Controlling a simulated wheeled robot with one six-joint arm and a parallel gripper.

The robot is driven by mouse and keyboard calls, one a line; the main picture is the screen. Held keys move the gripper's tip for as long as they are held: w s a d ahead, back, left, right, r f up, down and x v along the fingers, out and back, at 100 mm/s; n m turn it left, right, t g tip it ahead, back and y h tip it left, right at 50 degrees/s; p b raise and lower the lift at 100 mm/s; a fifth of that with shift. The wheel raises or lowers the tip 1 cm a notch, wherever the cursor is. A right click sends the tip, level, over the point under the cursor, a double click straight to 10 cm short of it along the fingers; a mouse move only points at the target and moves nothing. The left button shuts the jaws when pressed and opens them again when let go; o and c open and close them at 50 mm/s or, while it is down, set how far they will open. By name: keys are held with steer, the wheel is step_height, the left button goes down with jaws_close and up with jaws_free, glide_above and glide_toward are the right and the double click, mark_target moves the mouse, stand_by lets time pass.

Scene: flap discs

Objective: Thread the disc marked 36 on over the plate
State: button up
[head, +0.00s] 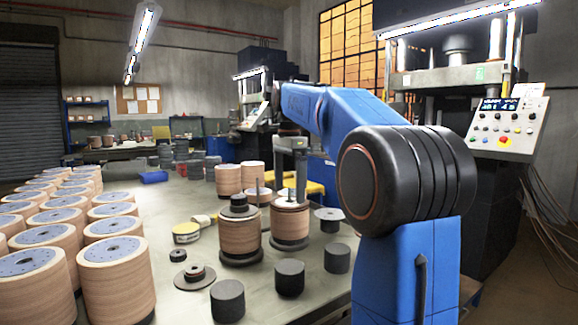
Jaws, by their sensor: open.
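My gripper (291,172) is at mid-picture, pointing down, its jaws open. It is directly above a brown cylindrical stack (290,222) with a pale top and a thin upright pin; the small scale hides whether the fingers touch anything. This stack stands on a dark round base. To its left a similar brown stack (240,236) carries dark round pieces on top and also stands on a dark base. Many brown discs with blue-grey faces (117,250) stand in rows at the left. I cannot read a 36 on any disc, and cannot tell which part is the plate.
Several black cylinders (289,278) stand along the table's front. A low dark flanged piece (195,277) lies front left of them, and another flanged piece (328,217) is at right. A yellow-labelled tin (186,233) and brown stacks (228,180) stand behind. Bare tabletop (180,301) shows in front.

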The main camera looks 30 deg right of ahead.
step_height(320, 180, up, 10)
steer(key=shift+f, duration=0.15)
